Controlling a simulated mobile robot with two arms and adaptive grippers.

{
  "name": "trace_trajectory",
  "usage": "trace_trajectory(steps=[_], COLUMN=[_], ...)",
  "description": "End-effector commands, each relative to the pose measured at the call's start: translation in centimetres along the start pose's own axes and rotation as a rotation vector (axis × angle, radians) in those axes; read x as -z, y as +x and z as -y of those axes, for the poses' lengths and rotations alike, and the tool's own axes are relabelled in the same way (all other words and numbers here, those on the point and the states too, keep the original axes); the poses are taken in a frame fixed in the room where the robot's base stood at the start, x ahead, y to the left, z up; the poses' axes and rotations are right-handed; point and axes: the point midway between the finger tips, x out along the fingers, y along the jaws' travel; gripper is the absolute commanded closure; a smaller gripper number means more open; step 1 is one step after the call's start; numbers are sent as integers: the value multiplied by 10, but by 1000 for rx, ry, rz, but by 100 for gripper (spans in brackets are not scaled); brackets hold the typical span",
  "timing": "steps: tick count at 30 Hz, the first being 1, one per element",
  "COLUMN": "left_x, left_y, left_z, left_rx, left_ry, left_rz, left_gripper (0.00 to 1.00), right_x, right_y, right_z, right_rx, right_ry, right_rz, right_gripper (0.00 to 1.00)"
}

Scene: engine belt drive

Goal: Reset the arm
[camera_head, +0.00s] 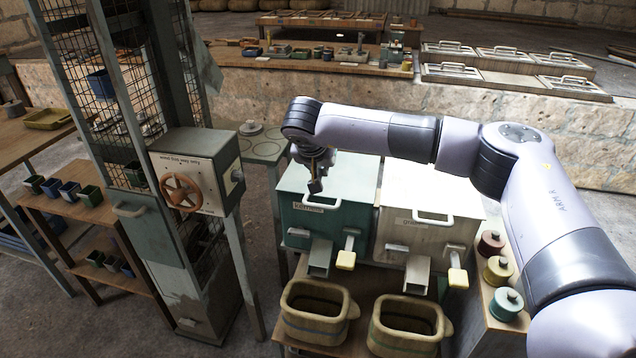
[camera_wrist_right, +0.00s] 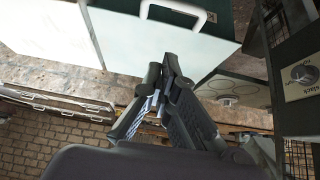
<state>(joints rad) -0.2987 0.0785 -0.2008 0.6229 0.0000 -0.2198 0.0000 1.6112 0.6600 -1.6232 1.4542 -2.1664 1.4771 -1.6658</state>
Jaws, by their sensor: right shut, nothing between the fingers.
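My right arm comes in from the right in the head view and reaches left over two box-shaped machines. My right gripper (camera_head: 316,186) points down over the top of the green machine (camera_head: 300,222), near its white handle, and is shut and empty. In the right wrist view the dark fingers (camera_wrist_right: 170,62) are together with nothing between them. A white handle (camera_wrist_right: 176,12) and a pale panel show beyond them. Whether the fingertips touch the machine cannot be told. My left gripper is not in view.
A cream machine (camera_head: 412,232) stands right of the green one. Two tan tubs (camera_head: 318,330) sit in front. Three lidded pots (camera_head: 499,270) stand at the right. A tall mesh cabinet with a brown handwheel (camera_head: 181,192) rises at the left. A low stone wall (camera_head: 590,130) runs behind.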

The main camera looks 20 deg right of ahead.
Motion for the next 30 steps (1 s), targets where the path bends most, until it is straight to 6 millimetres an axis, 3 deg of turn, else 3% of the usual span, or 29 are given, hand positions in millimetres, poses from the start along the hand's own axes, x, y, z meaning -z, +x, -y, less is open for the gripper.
trace_trajectory(steps=[7,15,20,23,27,30], left_x=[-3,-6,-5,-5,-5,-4], left_y=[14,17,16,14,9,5], left_z=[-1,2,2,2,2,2], left_rx=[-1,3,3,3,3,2], left_ry=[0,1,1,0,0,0], left_rz=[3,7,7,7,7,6], left_gripper=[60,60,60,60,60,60], right_x=[-44,-59,-72,-107,-192,-253], right_y=[-23,-33,-28,-17,-8,-17], right_z=[2,1,8,28,78,120], right_rx=[7,3,22,71,159,183], right_ry=[-2,2,24,98,340,621], right_rz=[-3,-3,46,188,566,919], right_gripper=[100,100,100,100,100,100])
